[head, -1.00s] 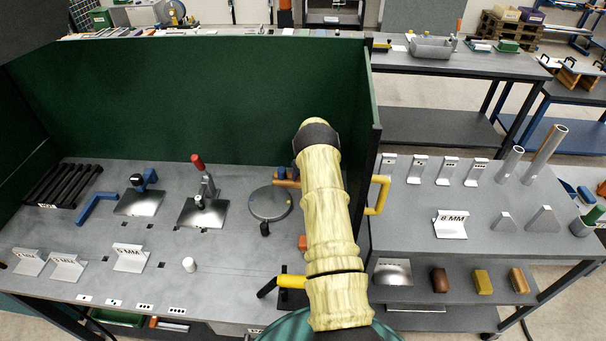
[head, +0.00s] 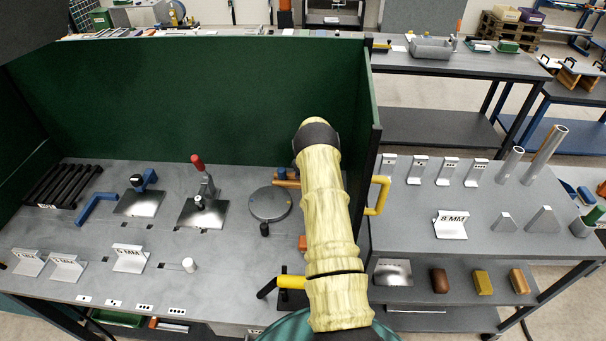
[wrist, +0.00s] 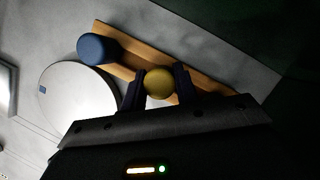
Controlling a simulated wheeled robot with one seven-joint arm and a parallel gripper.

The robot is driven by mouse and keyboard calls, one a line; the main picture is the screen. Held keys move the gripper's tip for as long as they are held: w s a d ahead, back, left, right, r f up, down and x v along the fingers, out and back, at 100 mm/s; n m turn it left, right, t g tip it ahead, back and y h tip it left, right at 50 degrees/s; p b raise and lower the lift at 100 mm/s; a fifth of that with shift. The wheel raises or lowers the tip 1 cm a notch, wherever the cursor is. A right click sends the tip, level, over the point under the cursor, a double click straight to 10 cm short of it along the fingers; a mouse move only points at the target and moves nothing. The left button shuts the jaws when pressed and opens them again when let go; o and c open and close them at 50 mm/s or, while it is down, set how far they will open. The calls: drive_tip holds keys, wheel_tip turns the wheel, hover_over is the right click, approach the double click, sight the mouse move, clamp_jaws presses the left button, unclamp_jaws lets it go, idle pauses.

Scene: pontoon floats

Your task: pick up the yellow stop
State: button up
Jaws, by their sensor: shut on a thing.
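The yellow stop (wrist: 158,83) shows in the wrist view as a round knob seen end on. My gripper (wrist: 160,86) is shut on it, with one dark finger at each side. A wooden strip (wrist: 205,66) lies behind it, and a blue round stop (wrist: 95,47) stands near the strip's left end. I cannot tell whether the yellow stop touches the strip. In the head view my arm hides my gripper and the yellow stop. The blue stop (head: 282,173) and part of the wooden strip (head: 288,183) show just left of the arm.
A round grey disc (head: 270,203) lies left of the strip; it also shows in the wrist view (wrist: 78,95). Green panels (head: 190,100) wall the bench at the back and right. A red-handled clamp (head: 204,190) stands further left.

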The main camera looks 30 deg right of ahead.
wheel_tip(320, 180, up, 18)
drive_tip(key=b, duration=0.4)
drive_tip(key=shift+f, duration=0.15)
drive_tip(key=s+a+f+n+g, duration=0.3)
drive_tip(key=s+a+n, duration=0.1)
drive_tip(key=a+n, duration=0.6)
drive_tip(key=s+a+f+n+g+y, duration=0.1)
drive_tip(key=s+a+f+n+g, duration=0.2)
drive_tip(key=a+n, duration=0.8)
drive_tip(key=s+a+f+n+g, duration=0.2)
drive_tip(key=s+a+f+n, duration=0.1)
drive_tip(key=a+n, duration=0.8)
drive_tip(key=shift+s+a+g, duration=0.35)
drive_tip(key=shift+s+g, duration=0.05)
drive_tip(key=shift+s, duration=0.5)
drive_tip(key=shift+a, duration=0.1)
